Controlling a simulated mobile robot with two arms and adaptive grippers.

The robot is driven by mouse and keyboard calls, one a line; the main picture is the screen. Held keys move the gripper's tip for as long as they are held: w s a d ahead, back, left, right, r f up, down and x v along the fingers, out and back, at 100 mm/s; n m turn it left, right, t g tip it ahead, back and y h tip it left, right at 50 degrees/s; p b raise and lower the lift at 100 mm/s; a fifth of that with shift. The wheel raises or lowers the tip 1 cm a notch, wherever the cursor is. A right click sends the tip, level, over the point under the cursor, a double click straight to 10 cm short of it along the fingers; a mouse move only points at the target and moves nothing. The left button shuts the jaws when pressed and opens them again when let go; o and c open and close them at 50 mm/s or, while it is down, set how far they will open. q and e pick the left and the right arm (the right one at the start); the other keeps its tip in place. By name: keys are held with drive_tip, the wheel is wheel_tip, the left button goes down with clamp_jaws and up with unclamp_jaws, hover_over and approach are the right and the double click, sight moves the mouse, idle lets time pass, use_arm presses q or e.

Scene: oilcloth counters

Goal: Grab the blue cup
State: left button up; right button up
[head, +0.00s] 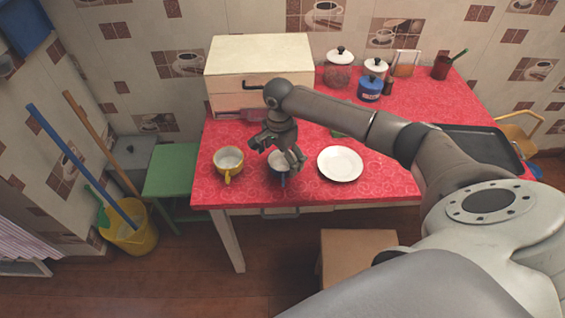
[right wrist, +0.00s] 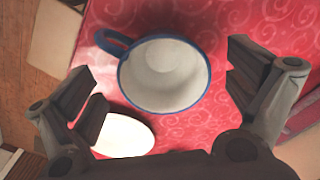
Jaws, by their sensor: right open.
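The blue cup (head: 279,168) stands upright on the red counter, partly hidden by my right gripper (head: 276,154) in the head view. In the right wrist view the cup (right wrist: 165,75) shows from above, with a white inside, a blue rim and its handle toward the upper left. My right gripper (right wrist: 165,88) is open and empty above the cup. Its fingers are spread to either side of the cup, with gaps visible in the wrist picture. My left gripper is in neither view.
A white plate (head: 340,164) lies right of the cup; a yellow cup (head: 228,162) stands left of it. A cream bread box (head: 259,56) is behind. Jars (head: 339,70), a blue pot (head: 370,88) and a dark tray (head: 480,146) are farther off.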

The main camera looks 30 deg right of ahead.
drive_tip(key=shift+f, duration=0.55)
drive_tip(key=shift+w+f, duration=0.1)
drive_tip(key=shift+f, duration=0.3)
drive_tip(key=shift+c, duration=0.3)
drive_tip(key=c, duration=0.5)
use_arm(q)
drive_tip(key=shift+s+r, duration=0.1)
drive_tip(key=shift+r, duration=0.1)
use_arm(e)
drive_tip(key=shift+r, duration=0.1)
drive_tip(key=c, duration=0.6)
